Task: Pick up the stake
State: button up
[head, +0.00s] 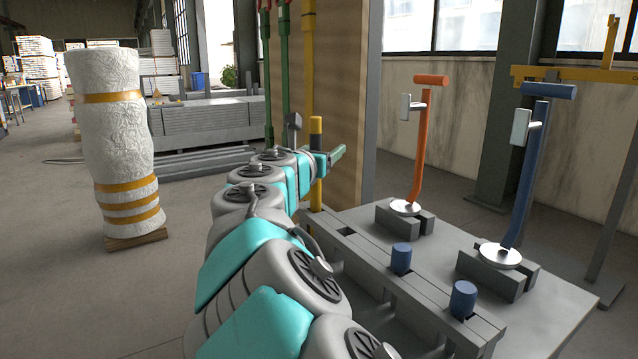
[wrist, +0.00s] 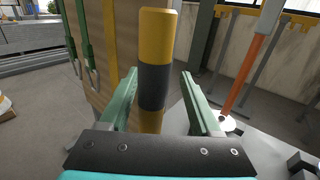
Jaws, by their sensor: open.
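The stake, a yellow post with a black band (head: 316,127), stands upright at the far left end of the grey rack. In the wrist view the stake (wrist: 152,85) rises between the two green fingers. My gripper (wrist: 159,76) is open, with one finger on each side of the stake and a visible gap on both sides. In the head view my gripper (head: 328,157) is at the stake's banded part, and the arm hides some of it. Whether the stake is fully between the fingers in depth, I cannot tell.
The grey rack (head: 375,262) also holds two short blue posts (head: 401,258). An orange-handled tool (head: 420,150) and a blue-handled tool (head: 530,170) stand on blocks to the right. A brown wooden panel (head: 340,100) is close behind. A white wrapped roll (head: 108,130) stands left.

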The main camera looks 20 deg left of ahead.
jog(key=shift+s, duration=0.1)
grip_shut()
dwell(0.3)
dwell(0.9)
